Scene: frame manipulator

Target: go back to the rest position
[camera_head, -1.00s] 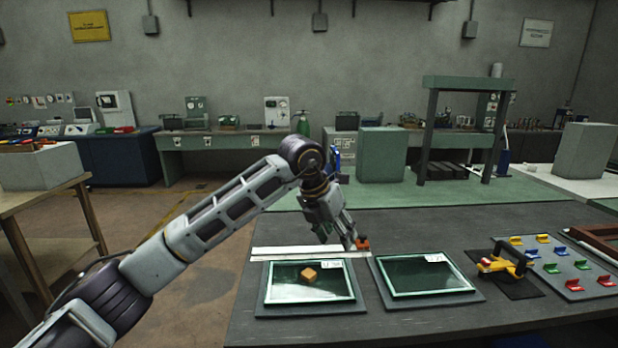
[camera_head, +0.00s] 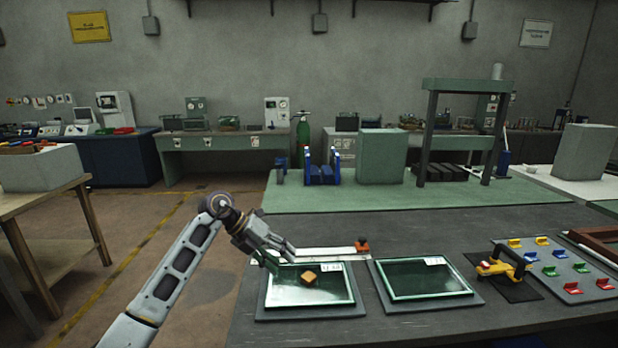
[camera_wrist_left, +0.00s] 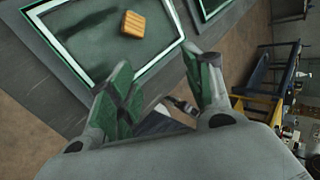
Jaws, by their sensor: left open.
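My left gripper (camera_head: 281,258) is open and empty, above the back left corner of the left framed glass panel (camera_head: 284,297). Its two green-padded fingers stand apart in the left wrist view (camera_wrist_left: 165,85). A small orange-brown block (camera_head: 309,278) lies on that panel, to the right of the gripper and apart from it. The block also shows in the left wrist view (camera_wrist_left: 140,24). My right gripper is not in view.
A second framed panel (camera_head: 425,279) lies to the right. A light straight bar (camera_head: 325,253) with an orange-red piece (camera_head: 362,246) lies behind the panels. A yellow clamp-like tool (camera_head: 497,266) and a tray of coloured clips (camera_head: 559,268) are farther right. Open floor lies left of the table.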

